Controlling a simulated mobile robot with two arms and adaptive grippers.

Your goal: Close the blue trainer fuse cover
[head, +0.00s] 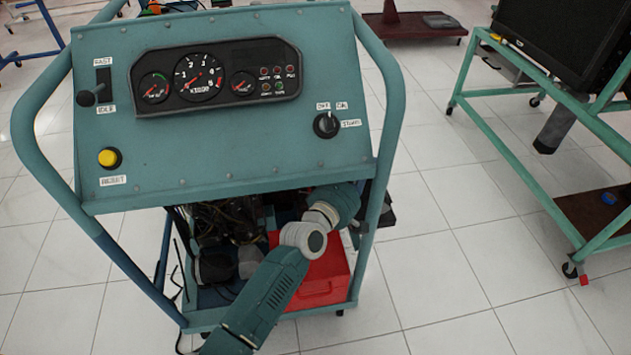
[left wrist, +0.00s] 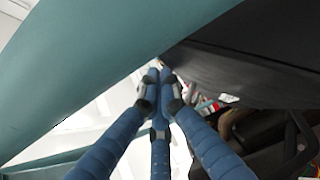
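The blue trainer (head: 230,155) stands upright in front of me, with its gauge panel facing me. One of my arms reaches in under the panel; its gripper is hidden there in the head view. In the left wrist view my left gripper (left wrist: 160,78) has its blue fingers drawn together at the tips, with no held object visible. The tips are close to a teal surface (left wrist: 110,65) and a dark, flat surface (left wrist: 240,70); contact cannot be told. I cannot make out the fuse cover for certain. My right gripper is not in view.
A red box (head: 322,283) sits low in the trainer frame, beside dark engine parts (head: 225,225). The trainer's tubular side rails (head: 388,130) flank the panel. A green stand (head: 480,120) is at the right. Tiled floor (head: 440,270) between them is clear.

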